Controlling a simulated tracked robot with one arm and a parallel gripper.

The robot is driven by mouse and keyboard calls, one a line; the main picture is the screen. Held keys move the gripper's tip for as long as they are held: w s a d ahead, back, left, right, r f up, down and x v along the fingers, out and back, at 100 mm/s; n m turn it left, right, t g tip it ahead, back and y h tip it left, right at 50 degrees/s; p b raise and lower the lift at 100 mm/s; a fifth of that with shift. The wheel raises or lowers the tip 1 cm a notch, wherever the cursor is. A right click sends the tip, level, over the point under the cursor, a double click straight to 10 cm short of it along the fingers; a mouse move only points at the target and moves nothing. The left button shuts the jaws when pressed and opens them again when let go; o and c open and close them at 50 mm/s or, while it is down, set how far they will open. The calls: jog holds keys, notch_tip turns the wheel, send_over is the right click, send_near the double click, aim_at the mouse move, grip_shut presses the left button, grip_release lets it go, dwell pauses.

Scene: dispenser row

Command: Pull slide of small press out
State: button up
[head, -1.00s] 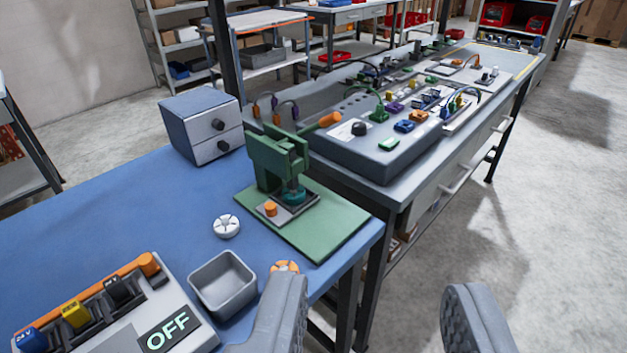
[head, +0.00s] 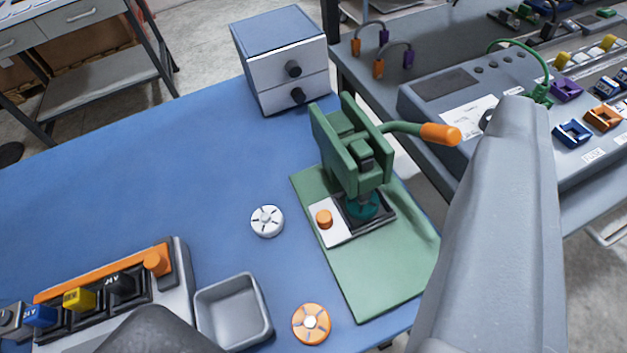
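The small press (head: 345,145) is green and stands on a green base plate (head: 375,275) on the blue table. Its lever ends in an orange grip (head: 440,134) pointing right. The slide (head: 333,234) is a light plate with an orange knob (head: 324,219) on its left end. Its dark right part lies under the press head, where a teal round piece (head: 362,206) sits. My gripper (head: 332,222) is open and empty, its two grey fingers wide apart. One finger shows at the bottom left, the other at the right, covering part of the base plate's right edge.
A white disc (head: 267,221) lies left of the slide. An orange disc (head: 311,323) and a grey tray (head: 233,310) lie in front. A two-drawer cabinet (head: 281,62) stands behind. The blue table's left middle is clear.

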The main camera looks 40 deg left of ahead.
jog(key=shift+d, duration=0.2)
jog(key=shift+o, duration=0.7)
jog(key=shift+w, duration=0.1)
jog(key=n+g+p, duration=1)
jog(key=n+p, duration=0.8)
jog(key=p, duration=0.6)
send_over(323, 216)
jog(key=s, duration=0.1)
notch_tip(323, 216, down, 13)
jog(key=s+a+f+n+g+h+p, duration=0.2)
jog(key=s+a+f+n+h+p, duration=0.15)
jog(key=f+n+p, duration=0.4)
jog(key=shift+n, duration=0.45)
jog(key=x, duration=0.4)
jog(key=p+x, duration=0.1)
jog(key=x, duration=0.2)
jog(key=w+p+x, duration=0.1)
jog(key=x, duration=0.3)
jog(key=shift+a+f, duration=0.1)
jog(key=shift+f, duration=0.1)
